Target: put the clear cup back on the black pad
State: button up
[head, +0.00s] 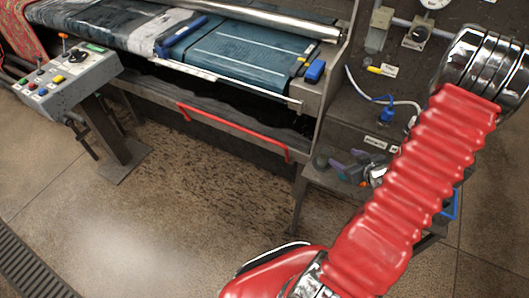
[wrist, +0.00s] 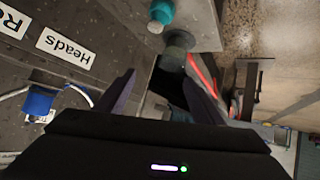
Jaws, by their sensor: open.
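My gripper (head: 337,167) is over the small side shelf at the right of the machine, with its dark purple fingers spread. In the wrist view the open fingers (wrist: 160,66) have nothing clearly held between them. A smoky, see-through round thing (wrist: 178,45), which looks like the clear cup, is just beyond the fingertips, closer to the right finger. A dark round shape (head: 320,160) left of the gripper in the head view seems to be the same thing. I cannot make out the black pad for certain; a black patch (wrist: 170,88) shows between the fingers.
A teal and white knob-like thing (wrist: 160,12) is beyond the cup. A blue fitting with a white cable (head: 386,113) is on the machine's panel above the gripper. A red bar (head: 232,132) runs along the machine's front. The floor in front is clear.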

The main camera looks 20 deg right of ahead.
jog(key=w+a+r+g+h, duration=0.1)
jog(key=w+a+r, duration=0.15)
jog(key=r, duration=0.45)
jog(key=w+a+r+g+h, duration=0.1)
jog(key=a+r, duration=0.3)
jog(key=r, duration=0.3)
jog(key=w+a+r+g+h, duration=0.1)
jog(key=w+a+r, duration=0.15)
jog(key=r, duration=0.35)
jog(key=s+a+r+y, duration=0.1)
jog(key=s+a+r, duration=0.2)
jog(key=a, duration=0.5)
jog(key=s+a+r+g+y, duration=0.1)
jog(key=s+a+r, duration=0.3)
jog(key=a, duration=0.5)
jog(key=s+a+r+g+y, duration=0.1)
jog(key=s+a+r+y, duration=0.1)
jog(key=s+a, duration=0.5)
jog(key=shift+a+r+m+y, duration=0.3)
jog(key=shift+a+r, duration=0.55)
jog(key=shift+a, duration=0.2)
jog(key=shift+s, duration=0.1)
jog(key=shift+c, duration=0.2)
